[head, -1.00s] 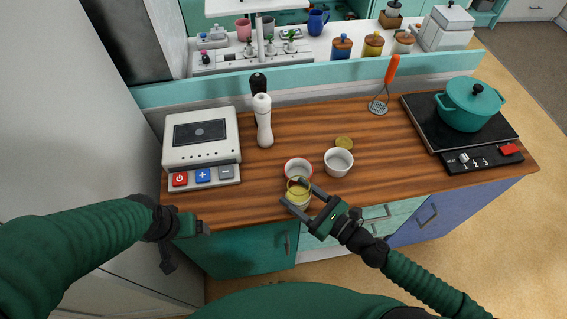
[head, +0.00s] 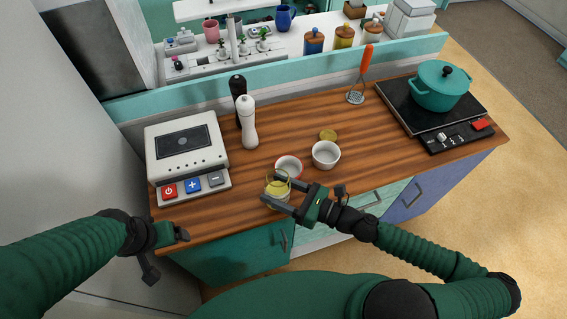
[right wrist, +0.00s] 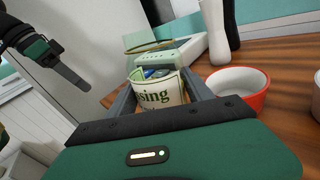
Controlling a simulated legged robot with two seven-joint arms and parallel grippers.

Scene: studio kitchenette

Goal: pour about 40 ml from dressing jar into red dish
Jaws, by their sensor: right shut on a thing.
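The dressing jar (head: 277,188) is glass with a pale label and yellowish contents. My right gripper (head: 279,198) is shut on it near the counter's front edge, just in front of the red dish (head: 289,166). The jar looks about upright and open-topped. In the right wrist view the jar (right wrist: 158,93) sits between the fingers, part of its label readable. The red dish (right wrist: 258,101) is beside it there, with a white inside that looks empty. My left gripper (head: 176,236) hangs off the counter's front left; its jaw opening is unclear.
A white dish (head: 326,155) stands right of the red dish, with a yellowish lid (head: 328,135) behind it. A scale-like device (head: 186,150) is at left, two mills (head: 248,122) behind. A teal pot (head: 440,88) is on the hob at right. The middle right counter is clear.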

